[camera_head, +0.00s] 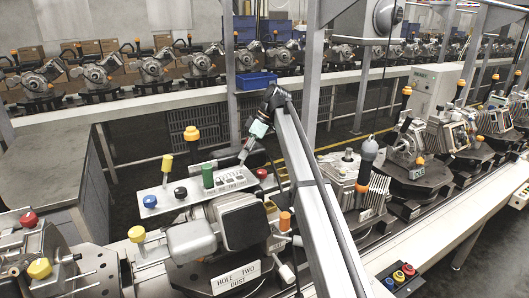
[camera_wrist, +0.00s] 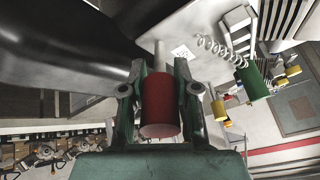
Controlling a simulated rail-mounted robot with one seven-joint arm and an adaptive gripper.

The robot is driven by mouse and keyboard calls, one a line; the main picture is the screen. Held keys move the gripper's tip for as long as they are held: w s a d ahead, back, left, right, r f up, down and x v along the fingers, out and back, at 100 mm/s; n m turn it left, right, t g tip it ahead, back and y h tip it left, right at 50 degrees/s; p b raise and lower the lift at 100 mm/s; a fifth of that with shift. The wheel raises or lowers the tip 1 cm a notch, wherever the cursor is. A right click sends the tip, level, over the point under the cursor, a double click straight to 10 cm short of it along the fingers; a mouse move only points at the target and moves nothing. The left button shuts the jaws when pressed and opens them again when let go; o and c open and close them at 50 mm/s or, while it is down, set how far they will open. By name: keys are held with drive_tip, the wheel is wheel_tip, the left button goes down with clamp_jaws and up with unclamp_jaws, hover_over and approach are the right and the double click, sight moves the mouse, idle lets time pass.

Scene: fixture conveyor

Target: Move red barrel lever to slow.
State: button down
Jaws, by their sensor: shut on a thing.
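The red barrel (camera_wrist: 160,105) sits between the two fingers of my gripper (camera_wrist: 160,90) in the wrist view, and the gripper is shut on it. A pale rod runs from the barrel towards the white control panel (camera_wrist: 205,22). In the head view my gripper (camera_head: 258,130) is above the right part of the panel (camera_head: 150,212), where a slanted metal lever rod (camera_head: 243,156) leans up to the right into it. The red barrel is hidden there. I cannot read a slow mark in either view.
A green barrel lever (camera_head: 207,176) and a yellow-topped lever (camera_head: 167,162) stand left of my gripper. Black (camera_head: 180,192), blue (camera_head: 150,201) and red (camera_head: 262,173) knobs sit on the panel. A machine (camera_head: 240,222) marked "HOLE TWO DUST" stands close in front.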

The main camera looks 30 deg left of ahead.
drive_tip(key=shift+d+f, duration=0.1)
idle(0.4)
drive_tip(key=c, duration=0.8)
unclamp_jaws()
drive_tip(key=shift+c, duration=0.2)
drive_tip(key=shift+w, duration=0.1)
